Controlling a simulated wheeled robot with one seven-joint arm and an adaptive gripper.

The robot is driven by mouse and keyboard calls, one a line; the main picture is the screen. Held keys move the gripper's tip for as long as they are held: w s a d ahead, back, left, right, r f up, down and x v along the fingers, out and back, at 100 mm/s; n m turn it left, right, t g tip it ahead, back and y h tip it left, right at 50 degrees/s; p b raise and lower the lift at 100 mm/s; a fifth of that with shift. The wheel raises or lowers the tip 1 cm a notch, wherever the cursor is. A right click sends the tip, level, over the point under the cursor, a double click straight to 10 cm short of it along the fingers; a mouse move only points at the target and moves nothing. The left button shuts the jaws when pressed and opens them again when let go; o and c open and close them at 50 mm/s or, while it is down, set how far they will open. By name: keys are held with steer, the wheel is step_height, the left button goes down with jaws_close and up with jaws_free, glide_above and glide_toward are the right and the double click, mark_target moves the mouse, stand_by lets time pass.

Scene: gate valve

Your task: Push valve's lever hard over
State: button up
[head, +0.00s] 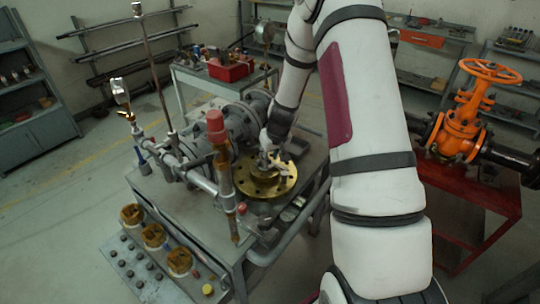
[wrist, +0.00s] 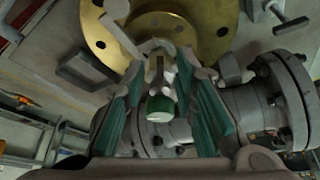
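The valve has a brass flange (head: 268,182) on the bench, and the flange also shows at the top of the wrist view (wrist: 215,25). My gripper (head: 268,150) is just above the flange in the head view. In the wrist view, my gripper (wrist: 163,72) has its two teal-padded fingers spread apart. A pale metal lever-like piece (wrist: 153,46) lies by the fingertips, in front of the flange. A short green-and-white cylinder (wrist: 159,108) shows between the fingers. I cannot tell whether the fingers touch either piece. My wrist hides part of the valve in the head view.
A red-capped brass post (head: 216,127) and grey pipework (head: 190,172) stand left of the flange. A grey flanged pipe (wrist: 275,100) lies at right in the wrist view. An orange handwheel valve (head: 462,122) stands on a red stand at right. Open floor lies at left.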

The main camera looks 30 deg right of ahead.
jaws_close()
steer(key=shift+a+m, duration=0.2)
steer(key=shift+m, duration=0.4)
jaws_free()
